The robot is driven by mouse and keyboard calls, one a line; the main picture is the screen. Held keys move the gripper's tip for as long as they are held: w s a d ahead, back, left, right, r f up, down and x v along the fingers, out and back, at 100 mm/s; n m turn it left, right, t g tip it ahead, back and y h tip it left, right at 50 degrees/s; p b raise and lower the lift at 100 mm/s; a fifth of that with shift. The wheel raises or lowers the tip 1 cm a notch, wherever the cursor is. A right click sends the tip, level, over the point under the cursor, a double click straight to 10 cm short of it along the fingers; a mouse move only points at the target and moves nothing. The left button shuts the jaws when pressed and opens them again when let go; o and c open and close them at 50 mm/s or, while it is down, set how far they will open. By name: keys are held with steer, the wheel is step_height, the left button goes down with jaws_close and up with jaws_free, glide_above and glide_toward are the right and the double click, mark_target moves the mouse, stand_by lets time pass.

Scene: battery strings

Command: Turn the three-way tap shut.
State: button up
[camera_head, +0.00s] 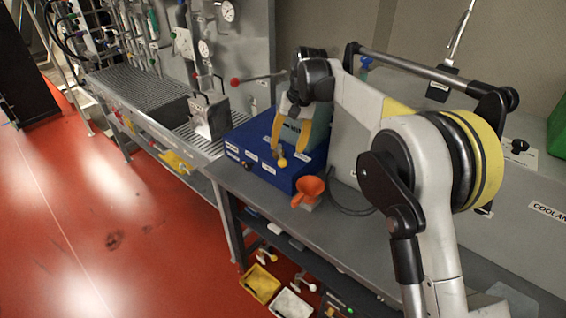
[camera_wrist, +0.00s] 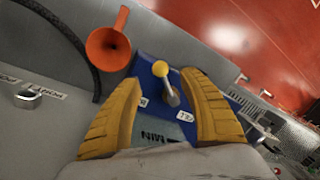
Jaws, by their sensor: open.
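A lever with a yellow ball knob (camera_wrist: 160,69) and a grey metal stem stands on the blue box (camera_head: 258,178); it looks like the tap's handle. In the head view the yellow knob (camera_head: 282,162) shows just below my fingertips. My gripper (camera_head: 290,151) is open above the blue box, its yellow fingers pointing down. In the wrist view my gripper (camera_wrist: 160,77) has one finger on each side of the lever, with gaps on both sides. I cannot tell whether the knob is level with the fingertips. Labels on the box are partly hidden by my fingers.
An orange funnel (camera_head: 308,190) stands right beside the blue box on the grey bench (camera_head: 268,212). A dark hose (camera_wrist: 80,45) runs near the funnel. A metal container (camera_head: 210,116) and a red-tipped lever (camera_head: 235,82) are left of the box. Yellow (camera_head: 259,284) and white bins sit below.

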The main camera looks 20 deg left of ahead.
mark_target(283, 159)
steer(key=f, duration=0.3)
steer(key=a+f+b, duration=0.1)
steer(key=f, duration=0.3)
steer(key=shift+s+a+b, duration=0.15)
steer(key=shift+a+b, duration=0.05)
steer(key=shift+b, duration=0.1)
steer(key=shift+r, duration=0.1)
jaws_close()
